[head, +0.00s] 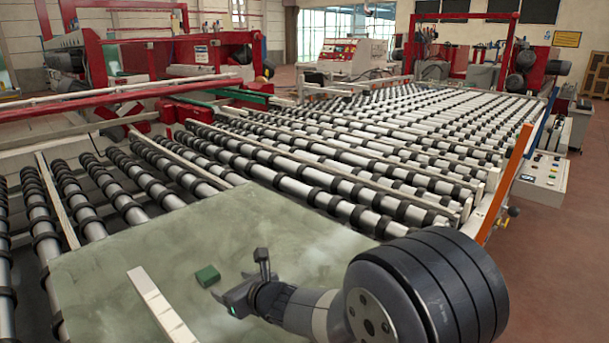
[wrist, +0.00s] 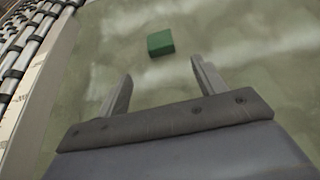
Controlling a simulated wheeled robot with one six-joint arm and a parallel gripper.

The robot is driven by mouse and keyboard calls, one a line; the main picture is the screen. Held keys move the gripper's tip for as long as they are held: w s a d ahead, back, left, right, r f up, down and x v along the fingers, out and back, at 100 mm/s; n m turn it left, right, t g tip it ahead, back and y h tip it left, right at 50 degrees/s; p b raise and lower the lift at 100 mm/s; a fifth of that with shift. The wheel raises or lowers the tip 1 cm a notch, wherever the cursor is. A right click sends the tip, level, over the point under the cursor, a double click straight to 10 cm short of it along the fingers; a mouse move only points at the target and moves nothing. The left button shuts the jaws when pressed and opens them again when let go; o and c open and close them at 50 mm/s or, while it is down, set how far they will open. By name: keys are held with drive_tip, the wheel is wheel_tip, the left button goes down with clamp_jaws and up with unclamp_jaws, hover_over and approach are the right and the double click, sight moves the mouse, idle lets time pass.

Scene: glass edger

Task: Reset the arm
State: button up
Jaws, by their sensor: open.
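My gripper (head: 217,296) is open and empty in the head view, low over the pale green glass-like panel (head: 110,262). In the wrist view its two fingers (wrist: 160,85) stand apart with nothing between them. A small green block (head: 207,276) lies on the panel just beyond the fingertips. The block also shows in the wrist view (wrist: 160,42), ahead of the fingers and apart from them. My arm covers the lower right of the panel in the head view.
A pale strip (head: 160,307) lies on the panel left of my gripper. Roller conveyors (head: 340,165) fill the space beyond. A control box (head: 541,175) and an orange bar (head: 505,185) stand at the right. Red machine frames (head: 180,60) stand at the back left.

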sight(212, 277)
drive_tip(key=p+x, duration=0.2)
drive_tip(key=x, duration=0.9)
drive_tip(key=shift+f, duration=0.1)
drive_tip(key=shift+a+f, duration=0.1)
drive_tip(key=shift+f, duration=0.15)
drive_tip(key=shift+r, duration=0.15)
drive_tip(key=shift+r, duration=0.1)
